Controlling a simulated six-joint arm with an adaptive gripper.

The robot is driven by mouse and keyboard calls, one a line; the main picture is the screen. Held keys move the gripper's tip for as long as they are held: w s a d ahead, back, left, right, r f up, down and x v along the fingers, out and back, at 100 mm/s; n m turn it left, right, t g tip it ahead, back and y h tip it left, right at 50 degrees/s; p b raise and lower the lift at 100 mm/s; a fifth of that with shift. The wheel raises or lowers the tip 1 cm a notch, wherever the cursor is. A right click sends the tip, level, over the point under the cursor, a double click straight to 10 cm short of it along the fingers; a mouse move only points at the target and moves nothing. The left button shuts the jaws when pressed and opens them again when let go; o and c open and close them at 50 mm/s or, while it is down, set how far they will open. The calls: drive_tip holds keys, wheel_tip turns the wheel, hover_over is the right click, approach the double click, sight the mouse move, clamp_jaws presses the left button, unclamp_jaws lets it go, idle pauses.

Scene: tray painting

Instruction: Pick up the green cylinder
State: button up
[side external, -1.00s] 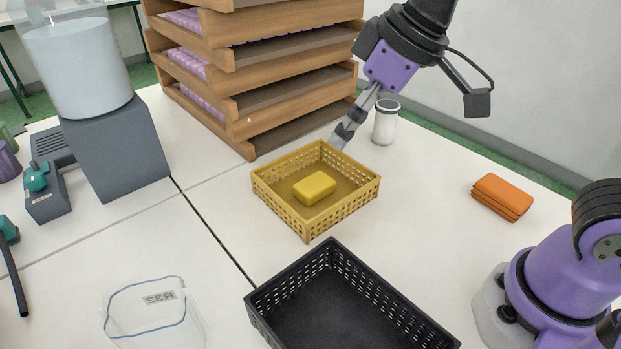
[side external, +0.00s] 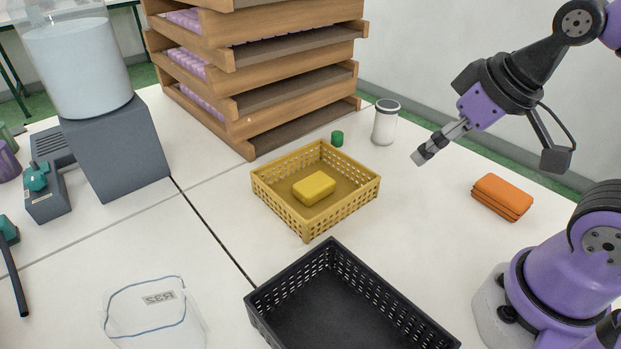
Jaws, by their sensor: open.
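The green cylinder (side external: 337,138) is small and stands on the white table just behind the yellow basket, left of the white jar. A clear gap separates the gripper from the cylinder.
A yellow basket (side external: 277,205) holds a yellow block (side external: 314,188). A white jar (side external: 385,122) stands beside the cylinder, and a wooden tray rack (side external: 247,128) rises behind left. A black crate (side external: 273,296) is in front. Orange cloths (side external: 502,196) lie at right.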

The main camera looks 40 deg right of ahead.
idle(0.4)
drive_tip(key=c, duration=0.5)
hover_over(339, 134)
drive_tip(key=s, duration=0.3)
drive_tip(key=f, duration=1.1)
drive_tip(key=shift+s+a+f, duration=0.1)
drive_tip(key=shift+a, duration=0.3)
drive_tip(key=shift+d+x, duration=0.2)
drive_tip(key=shift+x, duration=1.35)
drive_tip(key=shift+d+x, duration=0.2)
drive_tip(key=shift+x, duration=1.3)
